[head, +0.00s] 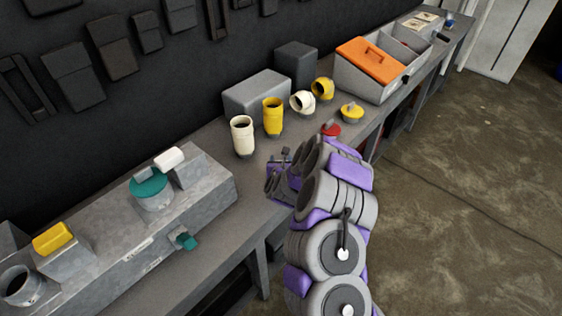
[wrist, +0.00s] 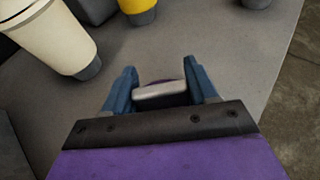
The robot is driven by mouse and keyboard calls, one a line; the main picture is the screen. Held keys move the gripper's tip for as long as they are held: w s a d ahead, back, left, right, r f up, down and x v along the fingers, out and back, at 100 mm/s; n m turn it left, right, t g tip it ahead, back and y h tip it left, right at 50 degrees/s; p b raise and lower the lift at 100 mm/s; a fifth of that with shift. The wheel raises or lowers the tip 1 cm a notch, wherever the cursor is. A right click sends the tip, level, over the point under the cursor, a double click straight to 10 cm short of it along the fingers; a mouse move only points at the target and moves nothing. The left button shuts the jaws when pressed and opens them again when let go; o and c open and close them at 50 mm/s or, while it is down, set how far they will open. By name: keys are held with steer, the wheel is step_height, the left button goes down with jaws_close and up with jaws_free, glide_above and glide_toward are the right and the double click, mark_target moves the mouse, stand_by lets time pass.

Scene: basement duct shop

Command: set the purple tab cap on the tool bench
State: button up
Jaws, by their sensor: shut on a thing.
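My gripper (wrist: 161,82) is shut on the pale grey tab of the purple tab cap (wrist: 160,93), between its two blue fingers in the wrist view. Only a thin dark purple edge of the cap shows behind the tab; the rest is hidden. In the head view my gripper (head: 280,162) is over the grey tool bench (head: 254,190), near its front edge, and my arm hides much of it. The bench top (wrist: 225,55) also fills the background of the wrist view. I cannot tell whether the cap touches the bench.
Cream (head: 242,137) and yellow (head: 272,119) pipe pieces stand behind my gripper. A red cap (head: 331,130) and a yellow cap (head: 351,114) lie beyond it. A grey duct unit (head: 205,190) with a teal cap (head: 151,190) stands left. Bare bench lies between the duct and my gripper.

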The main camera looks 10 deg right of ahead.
steer(key=shift+d+f, duration=0.1)
steer(key=o, duration=1.1)
steer(key=shift+d, duration=0.15)
steer(key=shift+a, duration=0.2)
steer(key=shift+s+r, duration=0.2)
steer(key=shift+s, duration=0.25)
steer(key=v, duration=1.1)
steer(key=shift+p, duration=0.4)
